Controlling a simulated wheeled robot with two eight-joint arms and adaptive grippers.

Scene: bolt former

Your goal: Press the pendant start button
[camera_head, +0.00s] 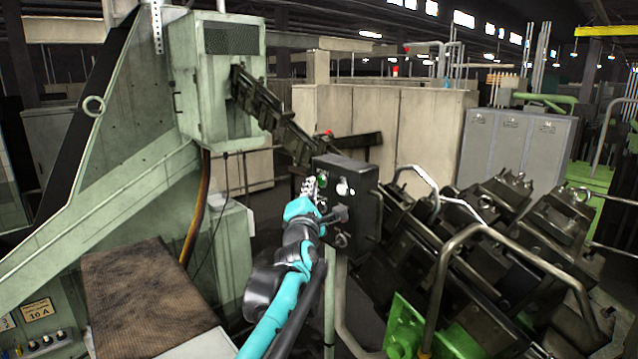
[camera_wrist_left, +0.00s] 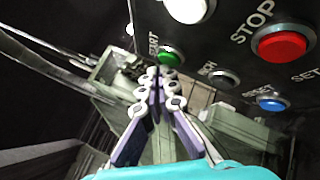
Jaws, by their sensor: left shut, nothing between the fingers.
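The dark pendant box (camera_head: 362,205) stands on a post near the middle of the head view. In the left wrist view its black panel (camera_wrist_left: 225,45) carries a green button (camera_wrist_left: 170,55) beside the word START. My left gripper (camera_head: 310,185) is at the pendant's left side; its shut, empty fingers also show in the left wrist view (camera_wrist_left: 160,80). The fingertips are just below the green button in that picture, very close to it. I cannot tell whether they touch it. My right gripper is not in view.
The panel also has a red STOP button (camera_wrist_left: 283,44), a blue RESET button (camera_wrist_left: 272,103), a metal-ringed button (camera_wrist_left: 224,78) and a white lamp (camera_wrist_left: 188,8). Heavy machinery with curved rails (camera_head: 490,250) stands right of the pendant. A brown mat (camera_head: 145,300) lies at the lower left.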

